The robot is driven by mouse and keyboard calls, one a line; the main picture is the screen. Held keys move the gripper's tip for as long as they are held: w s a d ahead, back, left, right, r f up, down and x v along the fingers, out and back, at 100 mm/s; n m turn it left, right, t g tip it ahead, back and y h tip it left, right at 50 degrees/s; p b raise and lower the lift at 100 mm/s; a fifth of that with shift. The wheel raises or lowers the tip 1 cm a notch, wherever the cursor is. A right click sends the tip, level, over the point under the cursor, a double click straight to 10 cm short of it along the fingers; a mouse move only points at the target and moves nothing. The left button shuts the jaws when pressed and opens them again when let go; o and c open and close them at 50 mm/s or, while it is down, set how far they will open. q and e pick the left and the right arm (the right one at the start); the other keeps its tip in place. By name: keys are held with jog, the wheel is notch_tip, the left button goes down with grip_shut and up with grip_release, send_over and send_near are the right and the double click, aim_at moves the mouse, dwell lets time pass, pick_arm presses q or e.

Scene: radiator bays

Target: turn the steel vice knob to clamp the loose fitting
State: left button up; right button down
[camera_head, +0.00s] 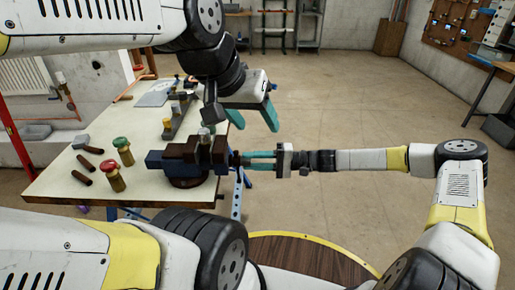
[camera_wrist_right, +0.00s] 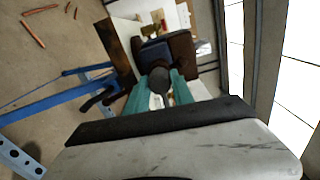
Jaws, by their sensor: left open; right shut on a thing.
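The vice (camera_head: 186,160), dark brown and blue, stands at the near right corner of the workbench (camera_head: 60,180). A small grey fitting (camera_head: 205,134) stands upright at the top of its jaws; I cannot tell how tightly it sits. My right gripper (camera_head: 246,159) comes in level from the right and is shut on the vice knob at the vice's right side. In the right wrist view the dark round knob (camera_wrist_right: 160,80) sits between the teal fingers (camera_wrist_right: 162,88). My left gripper (camera_head: 252,117) is open and empty, above and right of the vice, fingers pointing down.
A green-capped brass valve (camera_head: 123,152) and a red-capped one (camera_head: 113,176) stand left of the vice, beside short dark pipe pieces (camera_head: 82,178). A rack with small fittings (camera_head: 178,120) lies behind the vice. Floor right of the bench is clear.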

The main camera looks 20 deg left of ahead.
jog(key=m, duration=1.4)
jog(key=c, duration=1.5)
grip_release()
jog(key=shift+d+m, duration=0.1)
jog(key=shift+m, duration=0.3)
jog(key=shift+o, duration=1.1)
jog(key=v, duration=0.7)
